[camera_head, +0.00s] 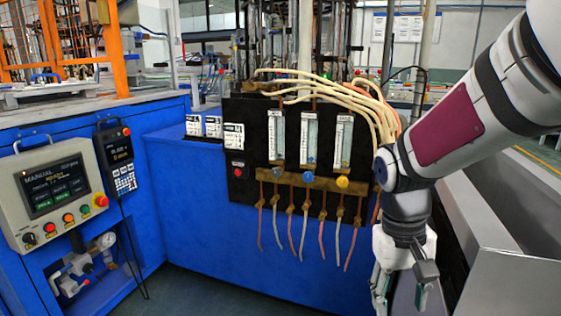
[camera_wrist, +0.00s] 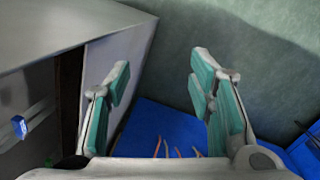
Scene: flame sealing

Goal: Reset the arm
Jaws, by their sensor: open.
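My gripper (camera_head: 402,292) hangs pointing down at the lower right of the head view, at the end of my white and grey arm. It is right of the black flowmeter panel (camera_head: 262,222) and left of a grey metal cabinet (camera_head: 497,255). In the wrist view my gripper (camera_wrist: 160,95) shows two fingers with green pads spread wide apart. Nothing is between them. Part of the gripper is cut off by the lower edge of the head view.
A control box (camera_head: 55,190) with a screen and buttons stands at the left. Yellowish hoses (camera_head: 350,95) run over the panel close to my arm. In the wrist view a grey metal wall (camera_wrist: 60,35) lies close left of the fingers; green floor (camera_wrist: 265,50) is clear at upper right.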

